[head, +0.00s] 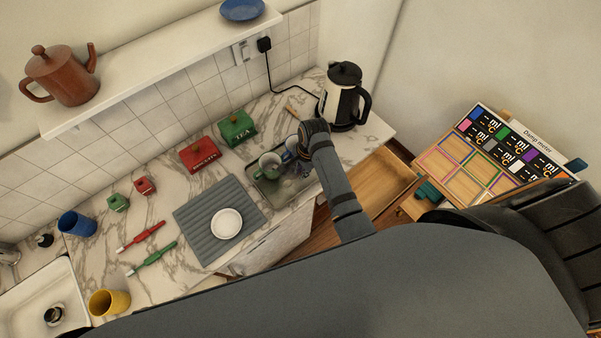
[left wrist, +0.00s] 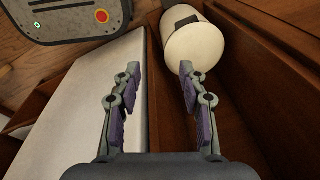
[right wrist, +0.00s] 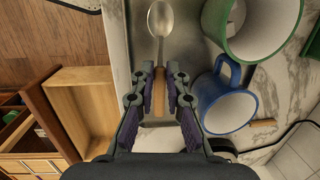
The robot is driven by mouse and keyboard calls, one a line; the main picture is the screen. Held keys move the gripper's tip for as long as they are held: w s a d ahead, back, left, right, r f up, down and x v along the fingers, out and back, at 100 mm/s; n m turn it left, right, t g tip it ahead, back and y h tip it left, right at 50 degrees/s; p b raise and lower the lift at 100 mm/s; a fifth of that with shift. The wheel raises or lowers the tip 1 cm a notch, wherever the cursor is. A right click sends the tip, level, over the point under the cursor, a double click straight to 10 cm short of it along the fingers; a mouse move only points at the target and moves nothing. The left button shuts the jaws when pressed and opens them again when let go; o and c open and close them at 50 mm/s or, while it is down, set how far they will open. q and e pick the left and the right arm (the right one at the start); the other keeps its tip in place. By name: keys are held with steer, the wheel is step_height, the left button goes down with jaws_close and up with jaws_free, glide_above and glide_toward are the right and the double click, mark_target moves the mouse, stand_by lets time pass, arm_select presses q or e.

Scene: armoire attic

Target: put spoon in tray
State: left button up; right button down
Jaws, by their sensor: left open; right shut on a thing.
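The spoon (right wrist: 160,22) has a metal bowl and a wooden handle. My right gripper (right wrist: 158,82) is shut on its handle, with the bowl pointing away from the fingers. The spoon is over the grey metal tray (right wrist: 116,30); I cannot tell whether it touches it. In the head view the tray (head: 268,192) sits at the counter's right front, and my right gripper (head: 304,168) is at its right side, mostly hidden by the arm. My left gripper (left wrist: 158,90) is open and empty, away from the counter.
A green mug (right wrist: 210,20) and a blue mug (right wrist: 222,100) stand on the tray. The kettle (head: 343,98) is behind my right arm. An open drawer (head: 382,182) juts out at the right.

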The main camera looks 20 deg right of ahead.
steer(key=shift+f, duration=0.1)
steer(key=shift+w+a+f, duration=0.15)
steer(key=shift+w+f, duration=0.05)
steer(key=shift+f, duration=0.05)
step_height(320, 180, down, 2)
steer(key=shift+f+p, duration=0.2)
steer(key=shift+p, duration=0.55)
steer(key=shift+f, duration=0.35)
arm_select(q)
steer(key=shift+s+r, duration=0.5)
steer(key=shift+r, duration=0.1)
arm_select(e)
steer(key=c, duration=1.4)
jaws_free()
steer(key=shift+o, duration=0.2)
